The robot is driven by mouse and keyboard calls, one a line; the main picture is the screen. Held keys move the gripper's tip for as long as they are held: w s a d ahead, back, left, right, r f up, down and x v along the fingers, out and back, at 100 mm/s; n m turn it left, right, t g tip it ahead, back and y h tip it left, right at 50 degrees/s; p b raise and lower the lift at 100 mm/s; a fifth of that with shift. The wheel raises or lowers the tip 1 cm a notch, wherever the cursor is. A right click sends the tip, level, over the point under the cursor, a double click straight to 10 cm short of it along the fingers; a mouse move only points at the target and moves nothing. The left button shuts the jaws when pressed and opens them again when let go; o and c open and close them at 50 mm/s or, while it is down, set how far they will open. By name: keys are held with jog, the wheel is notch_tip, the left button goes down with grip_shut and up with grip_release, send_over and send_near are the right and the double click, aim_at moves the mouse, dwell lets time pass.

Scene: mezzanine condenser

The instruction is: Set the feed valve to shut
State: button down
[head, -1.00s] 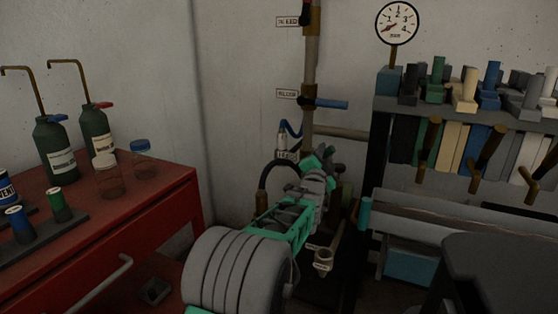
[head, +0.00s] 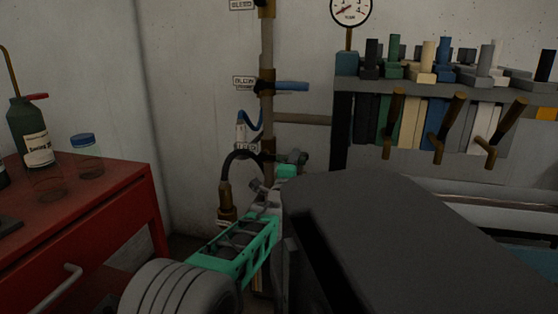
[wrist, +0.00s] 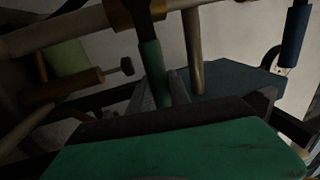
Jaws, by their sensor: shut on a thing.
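The feed valve sits low on the upright pipe (head: 267,115), beside a small label (head: 246,147) in the head view. In the wrist view a green lever (wrist: 151,62) runs down from a brass valve body (wrist: 140,12). Its lower end goes between the fingers of my gripper (wrist: 165,92), which is shut on it. The far end of the lever is hidden by the gripper.
A blue-handled valve (head: 291,86) is higher on the same pipe. A hose (head: 228,168) hangs left of it. A gauge (head: 350,10) and a rack (head: 400,95) with brown handles stand right. A red cabinet (head: 80,215) with bottles is at left.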

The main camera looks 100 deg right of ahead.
jog(key=shift+s+f, duration=0.1)
jog(key=shift+f, duration=0.1)
jog(key=c, duration=1.5)
grip_release()
jog(key=o, duration=0.3)
jog(key=shift+r, duration=0.1)
jog(key=p+v, duration=0.1)
jog(key=v, duration=0.7)
jog(key=shift+p, duration=0.35)
jog(key=shift+d, duration=0.15)
